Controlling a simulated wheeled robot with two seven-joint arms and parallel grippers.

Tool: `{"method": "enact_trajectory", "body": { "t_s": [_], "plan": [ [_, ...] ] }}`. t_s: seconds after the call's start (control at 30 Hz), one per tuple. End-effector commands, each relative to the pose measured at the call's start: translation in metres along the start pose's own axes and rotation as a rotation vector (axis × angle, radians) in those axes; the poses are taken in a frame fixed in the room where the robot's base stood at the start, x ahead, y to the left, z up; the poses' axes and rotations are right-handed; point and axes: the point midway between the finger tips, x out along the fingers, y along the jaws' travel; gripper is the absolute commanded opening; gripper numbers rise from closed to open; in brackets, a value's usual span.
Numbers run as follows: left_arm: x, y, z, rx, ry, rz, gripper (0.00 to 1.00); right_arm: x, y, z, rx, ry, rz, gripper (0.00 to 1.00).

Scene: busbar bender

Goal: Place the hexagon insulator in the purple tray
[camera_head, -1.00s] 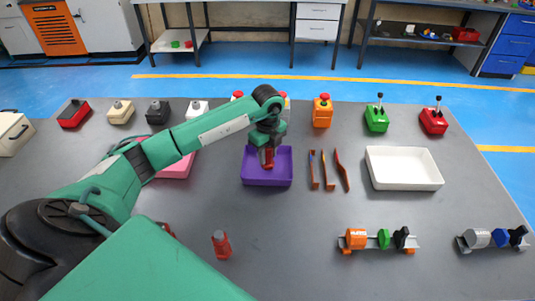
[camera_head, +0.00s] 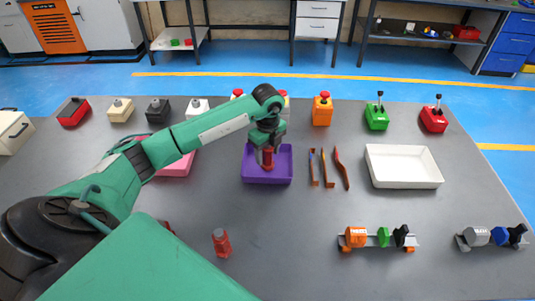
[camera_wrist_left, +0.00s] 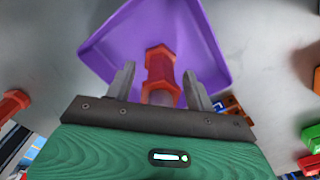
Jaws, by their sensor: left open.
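The red hexagon insulator (camera_wrist_left: 160,70) is in the purple tray (camera_wrist_left: 105,45), between the two fingers of my left gripper (camera_wrist_left: 160,85). The fingers stand apart, with a gap on each side of the insulator. In the head view the insulator (camera_head: 268,157) shows under my left gripper (camera_head: 266,150), inside the purple tray (camera_head: 268,181). Its lower end is partly hidden by the gripper in the wrist view. I cannot tell how it rests on the tray floor. My right gripper is not in view.
A second red insulator (camera_head: 221,242) stands on the grey table, left of and nearer than the tray. Several orange-brown bars (camera_head: 328,169) lie right of the tray, then a white tray (camera_head: 404,184). A pink tray (camera_head: 178,170) is to the left. Button boxes line the back.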

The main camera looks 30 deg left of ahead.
Motion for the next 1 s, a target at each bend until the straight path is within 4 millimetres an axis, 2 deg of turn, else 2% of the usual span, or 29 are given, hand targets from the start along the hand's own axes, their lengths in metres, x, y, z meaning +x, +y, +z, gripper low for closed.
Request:
{"method": "enact_trajectory", "body": {
  "t_s": [0.33,0.5,0.7,1.0],
  "plan": [
    [-0.072,-0.001,0.001,-0.001,-0.001,-0.006,0.54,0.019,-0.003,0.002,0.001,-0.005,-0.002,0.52],
    [-0.099,-0.001,0.0,0.0,0.0,-0.004,0.54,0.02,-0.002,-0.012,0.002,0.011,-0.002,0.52],
    [-0.112,0.0,0.0,-0.001,0.0,-0.002,0.54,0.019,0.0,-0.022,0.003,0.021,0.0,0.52],
    [-0.113,0.0,0.0,-0.001,0.0,-0.001,0.54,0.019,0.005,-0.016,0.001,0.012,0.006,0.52]
  ]
}}
